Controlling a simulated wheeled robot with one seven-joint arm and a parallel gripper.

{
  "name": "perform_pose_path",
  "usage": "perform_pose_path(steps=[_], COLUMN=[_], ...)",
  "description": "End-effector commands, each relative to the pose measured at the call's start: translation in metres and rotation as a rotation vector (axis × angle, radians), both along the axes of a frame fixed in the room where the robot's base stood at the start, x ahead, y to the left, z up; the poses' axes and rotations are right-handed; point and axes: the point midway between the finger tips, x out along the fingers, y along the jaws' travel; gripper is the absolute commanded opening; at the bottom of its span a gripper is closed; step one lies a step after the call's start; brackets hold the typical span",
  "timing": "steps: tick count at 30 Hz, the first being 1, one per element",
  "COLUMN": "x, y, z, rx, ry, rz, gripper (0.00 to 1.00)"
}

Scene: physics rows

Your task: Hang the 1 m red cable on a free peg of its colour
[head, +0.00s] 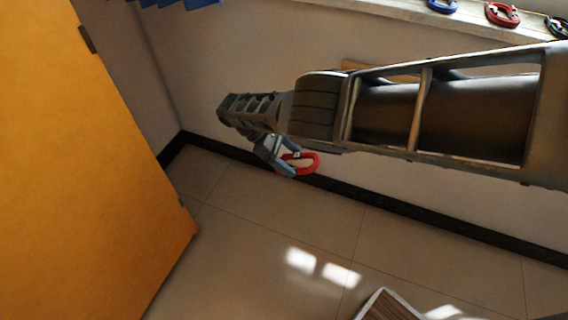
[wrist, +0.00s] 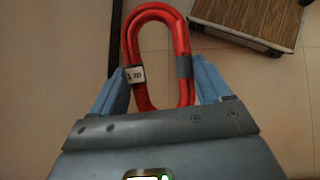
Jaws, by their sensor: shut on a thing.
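A coiled red cable (wrist: 157,14) with a white label reading "1 m" and a grey band is held in my gripper (wrist: 159,82), between the two blue fingers in the wrist view. In the head view the same red cable (head: 312,161) hangs at my gripper (head: 286,164), above the tiled floor and in front of the wall. Another red coil (head: 503,14) lies on the shelf at the top right, between a blue coil (head: 442,5) and a dark coil (head: 558,26). No peg can be made out.
An orange door or panel (head: 80,170) fills the left side. A pale shelf (head: 400,15) runs along the wall at the top. Blue shapes (head: 175,2) show at the top left edge. A low brown-topped platform (wrist: 255,15) stands on the floor. The floor (head: 270,240) between is clear.

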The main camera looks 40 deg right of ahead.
Motion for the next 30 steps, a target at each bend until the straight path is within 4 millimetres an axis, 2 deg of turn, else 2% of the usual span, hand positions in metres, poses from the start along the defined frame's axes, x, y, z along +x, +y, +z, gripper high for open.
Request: perform_pose_path(steps=[3,13,30], x=[0.0,-0.003,-0.002], y=[-0.006,-0.045,-0.058], z=[-0.001,-0.005,-0.004], rx=[-0.01,-0.092,-0.125], ry=[0.018,0.121,0.155], rz=[0.028,0.215,0.284], gripper=[0.46,0.46,0.46])
